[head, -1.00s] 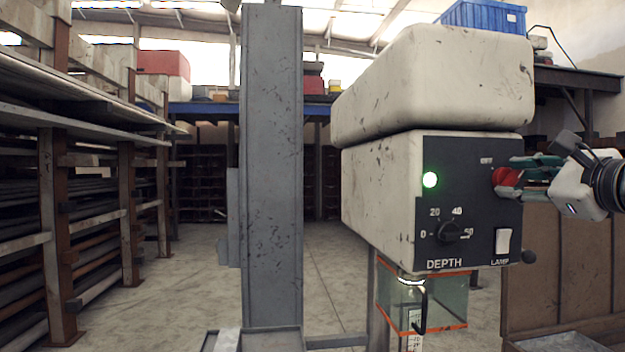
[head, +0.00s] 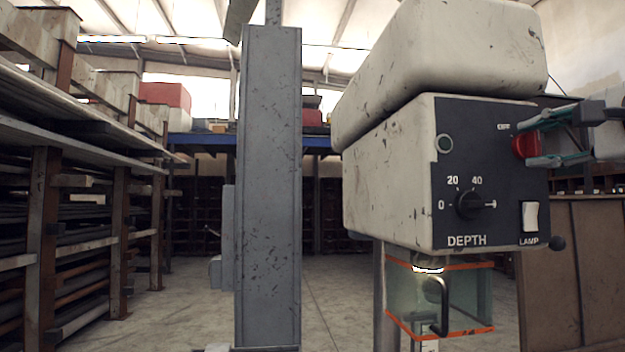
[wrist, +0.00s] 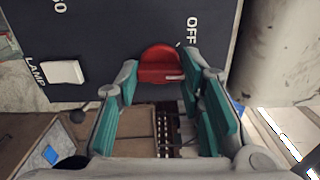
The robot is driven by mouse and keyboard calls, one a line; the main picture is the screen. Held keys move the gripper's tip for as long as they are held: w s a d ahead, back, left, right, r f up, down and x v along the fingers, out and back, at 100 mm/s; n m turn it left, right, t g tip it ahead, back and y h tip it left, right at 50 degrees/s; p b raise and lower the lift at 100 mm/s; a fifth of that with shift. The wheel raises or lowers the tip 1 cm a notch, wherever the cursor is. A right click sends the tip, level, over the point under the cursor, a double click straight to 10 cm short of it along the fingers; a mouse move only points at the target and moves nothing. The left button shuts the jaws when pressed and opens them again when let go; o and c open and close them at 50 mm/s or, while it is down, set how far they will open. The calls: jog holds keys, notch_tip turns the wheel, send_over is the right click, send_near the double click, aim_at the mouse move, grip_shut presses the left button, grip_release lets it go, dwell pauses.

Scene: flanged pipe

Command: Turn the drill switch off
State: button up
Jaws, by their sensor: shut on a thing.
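The drill's black control panel (head: 490,160) is on the front of its cream head (head: 390,185). The red switch knob (head: 525,145) is at the panel's upper right, near the "OFF" lettering. It also shows in the wrist view (wrist: 160,64), between the teal finger pads. My gripper (head: 533,142) reaches in from the right and is shut on the red knob, partly covering it in the head view. The round indicator light (head: 445,143) at the panel's upper left is dark. The depth dial (head: 469,205) and white lamp rocker (head: 530,216) are below, untouched.
A clear guard (head: 440,298) with orange edges hangs under the drill head. A grey column (head: 268,190) stands left of it. Racks of long stock (head: 85,220) line the left side. A brown cabinet (head: 575,260) stands at the right.

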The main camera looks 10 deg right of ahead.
jog(key=n+b, duration=0.4)
jog(key=b, duration=0.1)
jog(key=shift+w+f+n, duration=0.1)
jog(key=shift+f+n, duration=0.15)
jog(key=shift+n, duration=0.15)
jog(key=n+b, duration=0.4)
jog(key=shift+r+n, duration=0.1)
jog(key=shift+n, duration=0.2)
jog(key=o, duration=1.2)
jog(key=shift+c, duration=0.2)
jog(key=shift+r, duration=0.1)
jog(key=s, duration=1.2)
jog(key=shift+d, duration=0.2)
